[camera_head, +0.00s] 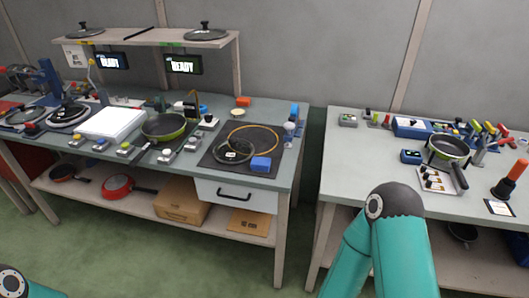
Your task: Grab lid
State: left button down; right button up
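Two dark lids with black knobs lie on the raised shelf: a left lid (85,32) and a right lid (206,34). A round, see-through, lid-like disc (233,151) with a dark rim lies on the black mat (270,137) at the right end of the left table. A green-rimmed pan (163,127) sits near the middle of that table. Teal links of my arms show at the bottom left and bottom right. Neither gripper is in the picture, so I cannot see what they hold.
The shelf (150,38) stands over the back of the left table. A white box (110,122) stands to the left of the pan. The right table (350,165) holds another pan (449,147) and small tools. A floor gap separates the tables.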

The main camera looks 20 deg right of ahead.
aim_at(231, 150)
jog(key=u, duration=0.15)
jog(key=i, duration=0.95)
jog(key=z, duration=0.2)
jog(key=k, duration=0.95)
jog(key=u, duration=0.15)
jog(key=i, duration=0.5)
jog(key=u, duration=0.05)
